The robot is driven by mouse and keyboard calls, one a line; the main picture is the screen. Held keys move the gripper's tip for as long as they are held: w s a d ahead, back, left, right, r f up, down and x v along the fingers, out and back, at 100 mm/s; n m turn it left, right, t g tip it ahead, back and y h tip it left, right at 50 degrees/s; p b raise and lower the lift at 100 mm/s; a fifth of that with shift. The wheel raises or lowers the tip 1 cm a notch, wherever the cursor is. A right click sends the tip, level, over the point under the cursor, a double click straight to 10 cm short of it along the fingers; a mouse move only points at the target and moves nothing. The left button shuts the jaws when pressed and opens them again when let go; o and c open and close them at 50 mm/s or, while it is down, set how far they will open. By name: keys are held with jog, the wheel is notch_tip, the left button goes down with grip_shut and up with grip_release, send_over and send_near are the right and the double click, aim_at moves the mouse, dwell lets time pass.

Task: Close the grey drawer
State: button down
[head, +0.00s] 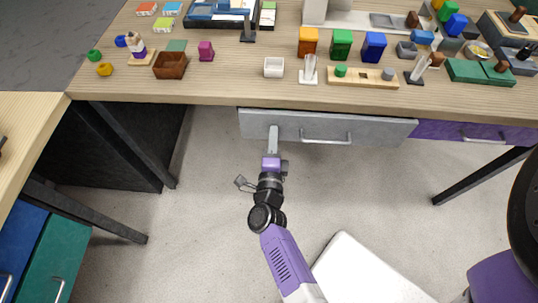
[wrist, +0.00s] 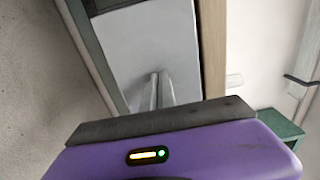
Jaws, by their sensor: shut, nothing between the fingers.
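The grey drawer (head: 370,130) shows its front with a silver bar handle (head: 327,139) just under the front edge of the wooden table. No open interior shows in the head view, and I cannot tell how far out the drawer stands. My gripper (head: 273,130) is shut and empty, with its fingertips at the left part of the drawer front, left of the handle. In the wrist view the fingertips (wrist: 161,78) point at a plain grey panel (wrist: 150,45), which looks like the drawer front. Whether they touch it I cannot tell.
A purple drawer (head: 470,131) sits right of the grey one. The table (head: 220,90) carries many small blocks and trays. A dark table leg (head: 480,175) stands at the right, a dark panel (head: 125,150) at the left. The floor below the drawer is mostly clear.

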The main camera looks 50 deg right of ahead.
aim_at(275, 122)
jog(key=x, duration=0.4)
jog(key=shift+d, duration=0.15)
jog(key=shift+w+d+r, duration=0.1)
jog(key=shift+w+d, duration=0.1)
jog(key=shift+d, duration=0.1)
jog(key=shift+s, duration=0.1)
